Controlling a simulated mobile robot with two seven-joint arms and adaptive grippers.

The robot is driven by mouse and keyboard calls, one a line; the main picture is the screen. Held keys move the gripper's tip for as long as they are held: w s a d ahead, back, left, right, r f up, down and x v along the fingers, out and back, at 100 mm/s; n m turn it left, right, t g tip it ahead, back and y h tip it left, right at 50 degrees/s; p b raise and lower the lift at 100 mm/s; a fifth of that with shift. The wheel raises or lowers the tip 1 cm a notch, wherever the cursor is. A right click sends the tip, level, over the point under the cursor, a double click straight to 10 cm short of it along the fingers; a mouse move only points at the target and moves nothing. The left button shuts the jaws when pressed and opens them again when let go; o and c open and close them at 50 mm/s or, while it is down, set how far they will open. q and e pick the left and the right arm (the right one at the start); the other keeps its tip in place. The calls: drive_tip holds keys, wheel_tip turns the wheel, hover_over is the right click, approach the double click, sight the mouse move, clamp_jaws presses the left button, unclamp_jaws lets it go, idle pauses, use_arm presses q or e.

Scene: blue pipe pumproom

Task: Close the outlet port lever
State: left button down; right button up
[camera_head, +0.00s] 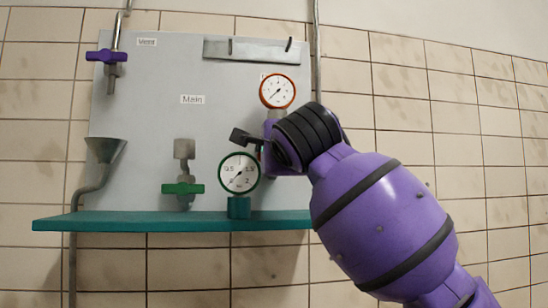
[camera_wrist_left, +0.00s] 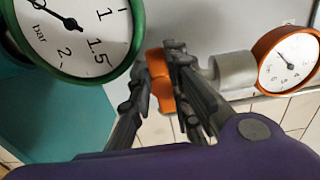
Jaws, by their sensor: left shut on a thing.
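The orange lever (camera_wrist_left: 158,80) shows in the left wrist view, beside a silver pipe fitting (camera_wrist_left: 232,70) that leads toward the red-rimmed gauge (camera_wrist_left: 290,58). My left gripper (camera_wrist_left: 160,62) is shut on this lever, with dark fingers on either side of it. In the head view my left gripper (camera_head: 252,141) is at the panel, just above the green-rimmed gauge (camera_head: 239,173) and below the red-rimmed gauge (camera_head: 277,91). My wrist hides most of the lever and its fitting there. My right gripper is not in view.
The grey panel (camera_head: 185,70) carries a purple vent handle (camera_head: 106,57) and a green main handle (camera_head: 183,189). A funnel (camera_head: 104,150) is at left. A teal shelf (camera_head: 120,223) runs below. The green-rimmed gauge (camera_wrist_left: 75,25) is close to my fingers.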

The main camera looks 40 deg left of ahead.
use_arm(q)
drive_tip(key=c, duration=1.6)
unclamp_jaws()
drive_tip(key=shift+s, duration=0.2)
drive_tip(key=shift+c, duration=0.2)
drive_tip(key=v, duration=1.2)
drive_tip(key=shift+w, duration=0.1)
